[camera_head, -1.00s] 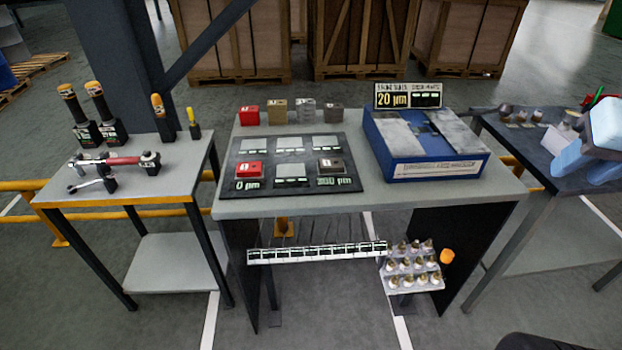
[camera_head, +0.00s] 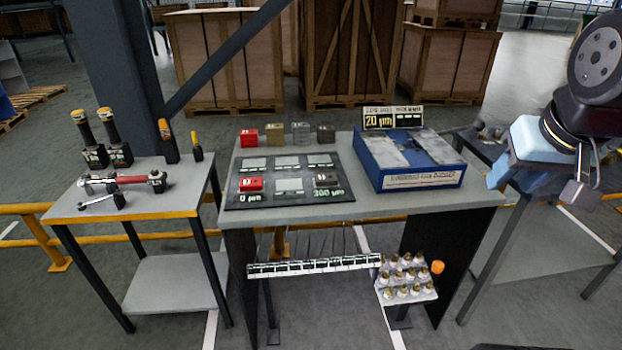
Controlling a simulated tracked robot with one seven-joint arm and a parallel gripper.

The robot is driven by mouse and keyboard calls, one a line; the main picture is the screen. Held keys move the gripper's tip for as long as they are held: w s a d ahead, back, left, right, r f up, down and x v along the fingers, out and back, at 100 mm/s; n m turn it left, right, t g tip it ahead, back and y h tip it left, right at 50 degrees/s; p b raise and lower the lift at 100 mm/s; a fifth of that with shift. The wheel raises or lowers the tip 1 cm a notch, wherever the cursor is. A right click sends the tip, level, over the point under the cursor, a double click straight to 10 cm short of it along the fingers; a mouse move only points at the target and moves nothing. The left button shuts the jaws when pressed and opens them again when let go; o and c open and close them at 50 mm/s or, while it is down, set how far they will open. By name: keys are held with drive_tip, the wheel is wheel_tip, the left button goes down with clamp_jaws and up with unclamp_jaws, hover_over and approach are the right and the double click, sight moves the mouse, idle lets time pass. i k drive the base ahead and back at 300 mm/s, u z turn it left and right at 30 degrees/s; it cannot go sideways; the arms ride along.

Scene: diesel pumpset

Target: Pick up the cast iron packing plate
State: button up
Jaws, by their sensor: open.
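A row of small blocks stands along the back left of the middle table: a red one (camera_head: 248,137), a tan one (camera_head: 274,133), a silver-grey one (camera_head: 300,132) and a dark grey one (camera_head: 326,134). On the black mat (camera_head: 235,204) in front sit another red block (camera_head: 251,184) and another dark block (camera_head: 326,180). The dark ones look most like cast iron, but their labels are too small to read. My gripper (camera_head: 580,192) is at the right edge, open and seemingly empty, well right of the blocks and the mat. Its fingertips are partly unclear.
A blue box (camera_head: 420,180) with grey top plates and a "20 µm" sign (camera_head: 392,118) stands on the table's right. A tool table (camera_head: 140,200) is at left. A rack of small bottles (camera_head: 407,280) hangs below. Wooden crates (camera_head: 350,60) stand behind.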

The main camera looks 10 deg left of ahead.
sight(325, 179)
drive_tip(key=z, duration=0.05)
drive_tip(key=i, duration=1)
drive_tip(key=u, duration=0.05)
